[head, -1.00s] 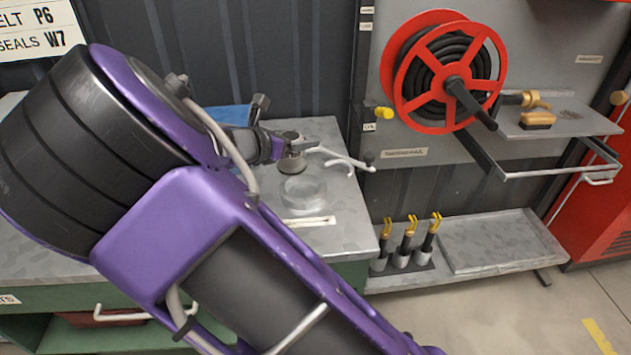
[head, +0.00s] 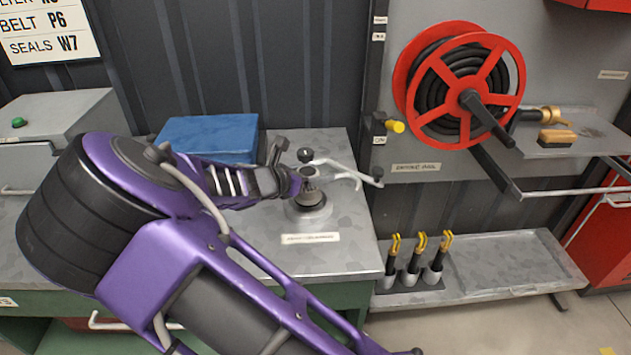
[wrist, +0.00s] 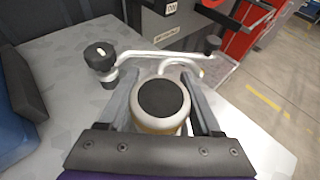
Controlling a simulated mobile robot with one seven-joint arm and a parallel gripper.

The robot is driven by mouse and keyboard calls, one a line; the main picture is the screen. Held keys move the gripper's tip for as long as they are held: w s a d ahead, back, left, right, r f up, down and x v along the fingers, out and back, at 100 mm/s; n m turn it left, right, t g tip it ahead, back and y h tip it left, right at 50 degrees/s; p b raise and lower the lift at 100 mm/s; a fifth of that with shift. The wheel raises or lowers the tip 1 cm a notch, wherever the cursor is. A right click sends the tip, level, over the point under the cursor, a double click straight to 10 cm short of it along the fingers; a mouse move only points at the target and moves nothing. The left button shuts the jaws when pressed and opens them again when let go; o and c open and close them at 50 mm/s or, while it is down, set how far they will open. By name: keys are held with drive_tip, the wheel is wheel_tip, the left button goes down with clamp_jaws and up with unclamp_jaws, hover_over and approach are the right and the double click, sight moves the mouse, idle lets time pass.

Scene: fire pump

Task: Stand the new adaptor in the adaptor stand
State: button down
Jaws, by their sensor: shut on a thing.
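The adaptor (head: 311,199), a short round grey piece, is upright between the fingers of my gripper (head: 302,182). In the wrist view my gripper (wrist: 163,112) is shut on the adaptor (wrist: 160,122), whose dark round top and pale rim face the camera. The adaptor stand (head: 310,218), a low round grey holder on the bench, is directly under the adaptor. The adaptor's lower end appears within the stand's ring; I cannot tell whether it rests on the bottom. In the wrist view the stand is hidden.
A pale bent-pipe fitting with black knobs (head: 345,171) stands close behind the gripper. A blue box (head: 208,138) lies at the bench's back. A red hose reel (head: 465,85) is on the wall panel at right. The bench front (head: 345,255) is clear.

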drive_tip(key=shift+f, duration=0.9)
drive_tip(key=shift+f, duration=0.1)
drive_tip(key=shift+c, duration=0.3)
unclamp_jaws()
drive_tip(key=shift+f, duration=0.1)
drive_tip(key=shift+r, duration=0.2)
drive_tip(key=p+v, duration=0.1)
drive_tip(key=v, duration=1.1)
drive_tip(key=shift+d+r, duration=0.1)
